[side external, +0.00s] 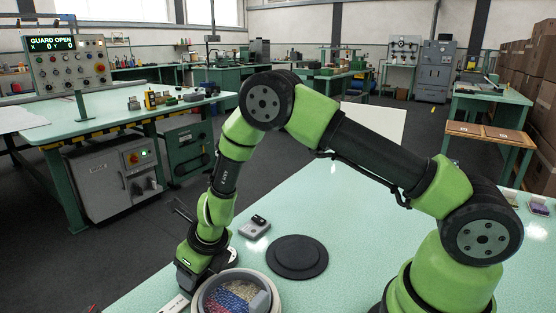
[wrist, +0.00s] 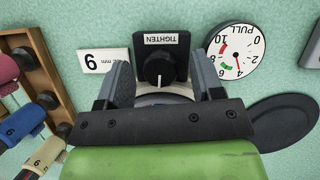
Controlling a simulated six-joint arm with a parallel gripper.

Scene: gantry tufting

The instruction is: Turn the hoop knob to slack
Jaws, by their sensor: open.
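The hoop knob (wrist: 159,70) is black and round, on a dark plate (wrist: 163,40) lettered TIGHTEN, which reads upside down in the wrist view. A white line on the knob points toward the bottom of that view. My gripper (wrist: 161,78) is open, one finger on each side of the knob with a gap on both sides. In the side view my gripper (side external: 190,277) is low at the table's left edge, by the round hoop (side external: 199,296) holding blue, red and yellow tufting. The knob is hidden there, and the hoop is mostly hidden in the wrist view.
A white PULL gauge (wrist: 235,52) lies right of the knob, a number card (wrist: 104,61) left. A wooden rack (wrist: 38,68) holds several yarn spools at far left. A flat black disc (side external: 297,257) and small grey box (side external: 254,227) lie behind the hoop.

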